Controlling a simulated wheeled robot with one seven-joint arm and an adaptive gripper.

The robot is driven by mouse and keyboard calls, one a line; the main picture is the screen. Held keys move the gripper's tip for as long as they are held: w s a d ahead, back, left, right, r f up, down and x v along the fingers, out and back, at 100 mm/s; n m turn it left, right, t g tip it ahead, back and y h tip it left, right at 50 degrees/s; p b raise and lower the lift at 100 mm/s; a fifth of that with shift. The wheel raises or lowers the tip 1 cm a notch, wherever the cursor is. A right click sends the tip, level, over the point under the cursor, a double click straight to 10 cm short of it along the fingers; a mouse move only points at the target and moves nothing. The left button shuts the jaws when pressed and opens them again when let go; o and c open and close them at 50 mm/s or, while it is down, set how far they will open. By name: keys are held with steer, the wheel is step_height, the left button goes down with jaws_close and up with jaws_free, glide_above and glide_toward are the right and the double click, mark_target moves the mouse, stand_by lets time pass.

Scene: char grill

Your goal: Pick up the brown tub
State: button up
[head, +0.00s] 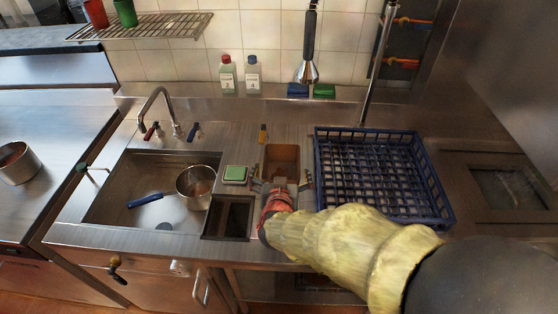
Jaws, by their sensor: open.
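The brown tub (282,156) sits on the steel counter between the sink and the blue rack. Its far part and open inside show; its near part is hidden behind my gripper. My gripper (280,182) is open at the near side of the tub, with one finger toward the tub's left side and one toward its right. I cannot tell whether the fingers touch the tub or how high they are.
A blue rack (433,192) stands close on the right. A green-topped box (235,174) and a dark square recess (229,217) lie on the left. A pot (196,187) is in the sink (125,196). Bottles (227,75) (252,75) stand at the back, and a spray head (307,72) hangs above.

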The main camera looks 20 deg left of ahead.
steer(key=b+x, duration=0.3)
steer(key=x, duration=0.4)
steer(key=shift+s+a+f, duration=0.1)
steer(key=shift+s+f, duration=0.1)
steer(key=shift+w+a, duration=0.1)
steer(key=shift+w, duration=0.3)
steer(key=c, duration=0.3)
steer(key=c, duration=1.1)
steer(key=shift+r, duration=0.1)
